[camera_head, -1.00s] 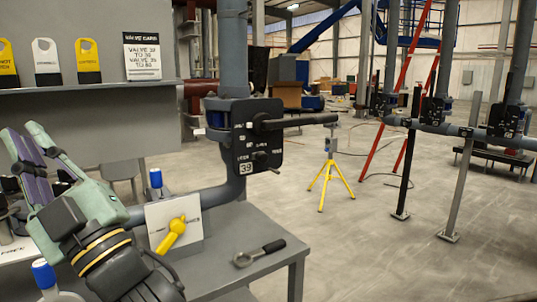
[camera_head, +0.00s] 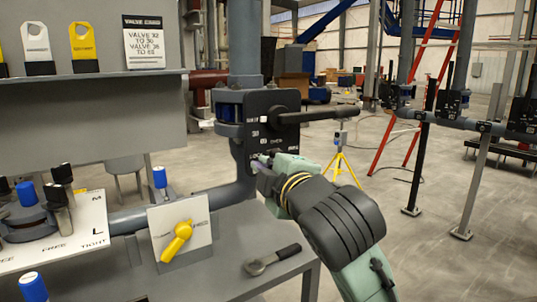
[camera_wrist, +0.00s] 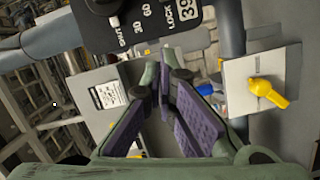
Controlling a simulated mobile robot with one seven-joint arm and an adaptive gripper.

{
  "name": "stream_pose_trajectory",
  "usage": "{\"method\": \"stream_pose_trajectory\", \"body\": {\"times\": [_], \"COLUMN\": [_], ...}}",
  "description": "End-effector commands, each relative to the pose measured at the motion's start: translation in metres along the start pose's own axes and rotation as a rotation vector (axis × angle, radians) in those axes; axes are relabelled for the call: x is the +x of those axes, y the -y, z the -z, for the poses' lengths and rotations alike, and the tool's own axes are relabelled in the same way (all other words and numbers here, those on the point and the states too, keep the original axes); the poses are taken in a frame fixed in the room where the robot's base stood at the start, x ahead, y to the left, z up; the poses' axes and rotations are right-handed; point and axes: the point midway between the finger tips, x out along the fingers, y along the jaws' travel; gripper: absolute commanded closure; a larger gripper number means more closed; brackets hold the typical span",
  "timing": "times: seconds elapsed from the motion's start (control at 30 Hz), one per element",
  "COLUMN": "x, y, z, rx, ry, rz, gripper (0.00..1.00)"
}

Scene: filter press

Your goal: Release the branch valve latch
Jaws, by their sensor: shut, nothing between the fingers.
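The branch valve has a dark plate (camera_head: 280,130) marked with angle numbers and words, fixed to a vertical grey pipe. Its long black lever (camera_head: 325,114) points right. I cannot tell whether this knob is the latch. My gripper (camera_head: 266,163) is in front of the plate's lower part and covers it in the head view. In the wrist view, my gripper (camera_wrist: 166,62) is shut and empty, tips below the plate. Contact is unclear.
A yellow knob (camera_head: 177,240) sits on a white panel left of my gripper. A wrench (camera_head: 272,259) lies on the grey bench (camera_head: 225,272). Blue-capped parts (camera_head: 160,178) stand at left. Open floor (camera_head: 400,260) lies to the right.

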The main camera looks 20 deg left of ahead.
Motion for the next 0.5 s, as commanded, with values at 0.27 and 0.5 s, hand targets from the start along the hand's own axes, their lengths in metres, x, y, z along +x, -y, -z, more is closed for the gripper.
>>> {"method": "stream_pose_trajectory", "body": {"times": [0.27,0.5], "x": [0.018,0.068], "y": [-0.001,-0.002], "z": [0.0,0.002], "rx": [0.004,0.006], "ry": [-0.002,-0.002], "rz": [0.002,0.004], "gripper": [1.0,1.0]}}
